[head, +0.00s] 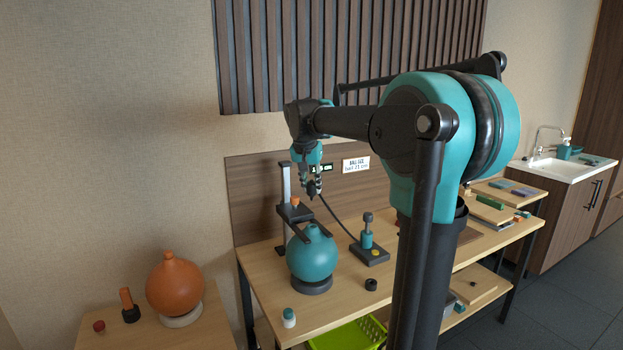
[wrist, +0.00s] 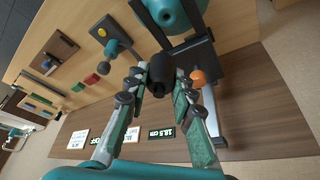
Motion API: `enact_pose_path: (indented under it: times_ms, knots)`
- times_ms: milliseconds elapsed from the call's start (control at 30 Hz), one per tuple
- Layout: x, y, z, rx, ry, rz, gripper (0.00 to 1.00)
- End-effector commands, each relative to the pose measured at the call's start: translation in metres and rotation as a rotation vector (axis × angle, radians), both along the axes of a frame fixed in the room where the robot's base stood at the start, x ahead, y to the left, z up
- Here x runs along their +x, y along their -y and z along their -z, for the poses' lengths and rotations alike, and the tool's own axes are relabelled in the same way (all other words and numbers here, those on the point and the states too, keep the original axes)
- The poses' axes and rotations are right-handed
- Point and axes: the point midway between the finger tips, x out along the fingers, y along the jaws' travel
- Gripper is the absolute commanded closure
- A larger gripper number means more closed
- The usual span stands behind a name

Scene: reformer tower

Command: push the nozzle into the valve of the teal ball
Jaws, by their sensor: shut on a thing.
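The teal ball (head: 312,257) sits on a dark ring on the wooden table, below my gripper in the head view. Part of it shows at the top of the wrist view (wrist: 172,10). My gripper (head: 313,192) points down above the ball, apart from it. In the wrist view, my gripper (wrist: 160,82) is shut on the black nozzle (wrist: 160,68). A dark hose runs from near the gripper down to the teal and grey pump (head: 367,240). I cannot make out the valve's opening.
A gauge stand (head: 284,200) with an orange knob (wrist: 198,77) and dark arms stands close beside the ball. Displays (head: 355,164) hang on the back panel. A white-and-teal jar (head: 289,318) and black ring (head: 371,284) lie in front. An orange ball (head: 174,288) sits on the left table.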

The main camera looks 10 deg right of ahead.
Motion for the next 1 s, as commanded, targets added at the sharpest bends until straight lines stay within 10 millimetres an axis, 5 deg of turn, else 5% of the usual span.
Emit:
enact_pose_path:
  times_ms: [1000]
  knots:
    - [0.0,0.0,0.078,0.0,0.0,0.0,1.0]
